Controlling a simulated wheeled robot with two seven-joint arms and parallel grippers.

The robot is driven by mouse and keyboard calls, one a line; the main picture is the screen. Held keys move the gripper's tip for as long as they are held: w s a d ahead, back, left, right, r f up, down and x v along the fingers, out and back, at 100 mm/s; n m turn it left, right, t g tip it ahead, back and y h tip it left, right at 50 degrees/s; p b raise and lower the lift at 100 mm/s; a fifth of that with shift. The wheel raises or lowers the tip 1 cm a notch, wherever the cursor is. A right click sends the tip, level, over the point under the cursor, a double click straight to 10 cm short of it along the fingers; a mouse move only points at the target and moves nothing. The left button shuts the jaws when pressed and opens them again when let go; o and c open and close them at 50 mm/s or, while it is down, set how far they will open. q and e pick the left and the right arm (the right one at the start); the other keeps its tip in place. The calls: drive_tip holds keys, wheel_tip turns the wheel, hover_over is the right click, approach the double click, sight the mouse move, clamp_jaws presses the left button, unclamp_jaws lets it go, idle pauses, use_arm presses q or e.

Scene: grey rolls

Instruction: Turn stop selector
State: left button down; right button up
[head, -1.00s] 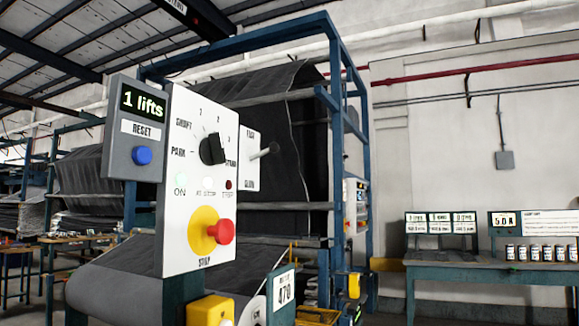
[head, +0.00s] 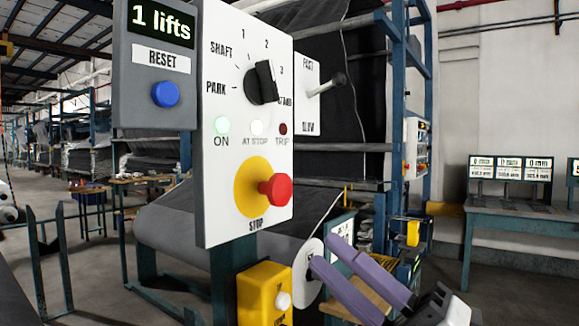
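The black selector knob (head: 262,83) sits on the white control panel (head: 222,160), ringed by the labels PARK, SHAFT, 1, 2, 3 and STAND. Its grip stands near upright; I cannot tell which label it points to. A red STOP button (head: 276,190) sits on a yellow disc. My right gripper (head: 325,250), with purple fingers apart and empty, is at lower right, below and right of the panel, touching no control. My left gripper is out of view.
A grey box with a "1 lifts" display and blue RESET button (head: 165,95) adjoins the panel on the left. A lever (head: 327,84) sticks out from a FAST/SLOW plate to the right. A yellow box (head: 264,291) is below. A green bench (head: 505,220) stands at right.

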sight(275, 86)
drive_tip(key=s+a+r+n+g+p, duration=0.1)
drive_tip(key=s+a+r+n+g, duration=0.2)
drive_tip(key=r+n, duration=0.45)
drive_tip(key=s+a+r+n+g, duration=0.1)
drive_tip(key=s+r+n+g, duration=0.4)
drive_tip(key=n, duration=0.4)
drive_tip(key=w+d+r+n+t+h+p, duration=0.1)
drive_tip(key=d+r+t+h, duration=0.2)
drive_tip(key=r, duration=0.2)
drive_tip(key=d+r+n+t+h+p, duration=0.1)
drive_tip(key=d+r+n+t+h, duration=0.15)
drive_tip(key=r, duration=0.25)
drive_tip(key=shift+m+g+h, duration=0.25)
drive_tip(key=shift+m+h, duration=0.1)
drive_tip(key=shift+m, duration=0.05)
drive_tip(key=p+x, duration=0.2)
drive_tip(key=x, duration=0.6)
drive_tip(key=shift+w+a+r, duration=0.15)
drive_tip(key=shift+w+a, duration=0.1)
drive_tip(key=shift+w, duration=0.1)
drive_tip(key=shift+w+a, duration=0.4)
drive_tip(key=shift+a, duration=0.05)
clamp_jaws()
